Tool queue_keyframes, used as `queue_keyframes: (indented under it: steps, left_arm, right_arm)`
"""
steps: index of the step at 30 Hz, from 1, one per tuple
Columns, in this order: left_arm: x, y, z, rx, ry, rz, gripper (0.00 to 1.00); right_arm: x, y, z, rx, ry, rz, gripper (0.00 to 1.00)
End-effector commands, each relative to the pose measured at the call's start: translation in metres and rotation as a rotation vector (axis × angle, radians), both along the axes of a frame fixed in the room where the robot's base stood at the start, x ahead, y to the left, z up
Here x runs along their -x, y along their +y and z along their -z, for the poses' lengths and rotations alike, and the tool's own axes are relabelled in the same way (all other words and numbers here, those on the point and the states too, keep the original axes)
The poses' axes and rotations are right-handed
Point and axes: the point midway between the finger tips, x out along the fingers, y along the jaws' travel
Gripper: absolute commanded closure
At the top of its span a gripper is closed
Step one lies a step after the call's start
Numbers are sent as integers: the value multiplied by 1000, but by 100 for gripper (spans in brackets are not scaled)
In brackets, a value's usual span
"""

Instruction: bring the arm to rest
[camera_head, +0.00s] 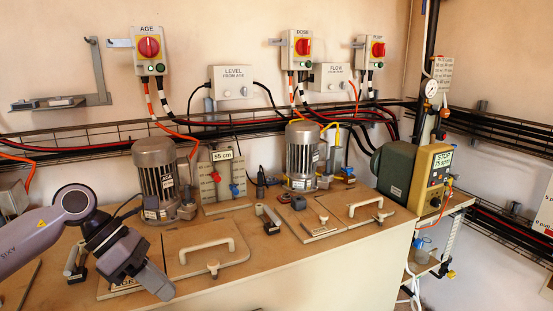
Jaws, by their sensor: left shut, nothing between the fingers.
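My left arm comes in from the left edge, low in the head view. Its gripper (157,283) points down and to the right over the front left of the bench top (270,262). The gripper is shut and holds nothing. It hangs in front of the left hatch lid (207,250), near a label that reads AGE, and partly covers the boards there. I cannot tell whether it touches the surface. My right gripper does not show.
A grey motor (157,168) stands close behind my gripper, and a second motor (302,152) stands further right. A pump with a yellow box (430,178) is at the right end. Switch boxes (149,52) and cables line the wall. The bench's front side is clear.

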Motion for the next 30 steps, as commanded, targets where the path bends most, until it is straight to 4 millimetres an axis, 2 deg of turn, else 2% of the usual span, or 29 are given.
queue_keyframes:
  steps: [1,6,9,13,17,22,26,30]
  left_arm:
    - [7,-26,8,100,38,-6,100]
    - [23,-95,12,455,189,-109,100]
    - [29,-124,9,657,305,-205,100]
    - [31,-144,5,905,480,-364,100]
    - [27,-148,7,1130,678,-565,100]
    - [19,-132,31,1383,960,-881,100]
    - [20,-110,68,1537,1184,-1161,100]
    - [36,-81,124,1659,1427,-1501,100]
  right_arm:
    - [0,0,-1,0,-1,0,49]
    - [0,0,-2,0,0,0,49]
    - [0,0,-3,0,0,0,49]
    - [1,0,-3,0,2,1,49]
    - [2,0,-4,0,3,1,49]
    - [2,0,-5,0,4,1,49]
    - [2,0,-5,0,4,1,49]
    - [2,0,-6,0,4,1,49]
